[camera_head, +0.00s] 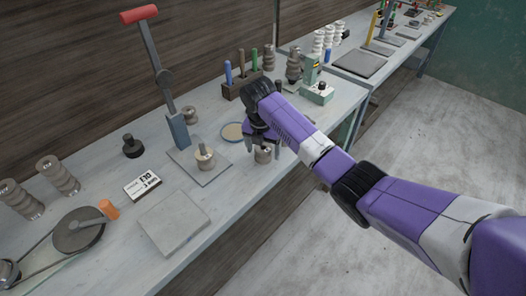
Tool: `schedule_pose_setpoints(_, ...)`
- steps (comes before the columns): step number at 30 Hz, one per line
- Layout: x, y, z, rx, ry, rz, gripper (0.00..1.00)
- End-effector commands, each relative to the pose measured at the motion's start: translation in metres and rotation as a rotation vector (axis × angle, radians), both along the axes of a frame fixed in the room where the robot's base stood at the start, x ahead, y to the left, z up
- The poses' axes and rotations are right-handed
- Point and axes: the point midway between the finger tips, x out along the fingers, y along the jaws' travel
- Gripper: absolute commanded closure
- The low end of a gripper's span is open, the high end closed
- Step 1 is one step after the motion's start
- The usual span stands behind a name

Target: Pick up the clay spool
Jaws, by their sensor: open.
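A small grey-beige clay spool (263,156) stands upright near the front edge of the workbench (112,218). My gripper (265,146) points down just over it, with dark fingers to the left and right of its top. The fingers are open. The gripper hides the spool's upper part, and I cannot tell whether a finger touches it. A similar spool-like piece (205,160) stands on a grey plate to the left. Another small one (190,115) stands farther back by the lever press.
A lever press (164,78) with a red handle rises behind the plate. A shallow round dish (232,132) lies just left of my gripper. A rack with coloured handles (240,88) and a green device (315,88) stand behind it. A labelled box (143,186) and grey slab (174,222) lie left.

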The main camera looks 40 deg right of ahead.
Motion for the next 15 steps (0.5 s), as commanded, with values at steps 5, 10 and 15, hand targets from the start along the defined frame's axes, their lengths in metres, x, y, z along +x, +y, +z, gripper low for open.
schedule_pose_setpoints(5, 0.0004, -0.0003, -0.0036, -0.001, -0.001, 0.001, 0.21)
schedule_pose_setpoints(10, 0.0004, -0.0002, -0.0034, -0.001, -0.001, 0.0, 0.34)
schedule_pose_setpoints(15, 0.0006, -0.0003, -0.0032, -0.001, -0.001, 0.0, 0.68)
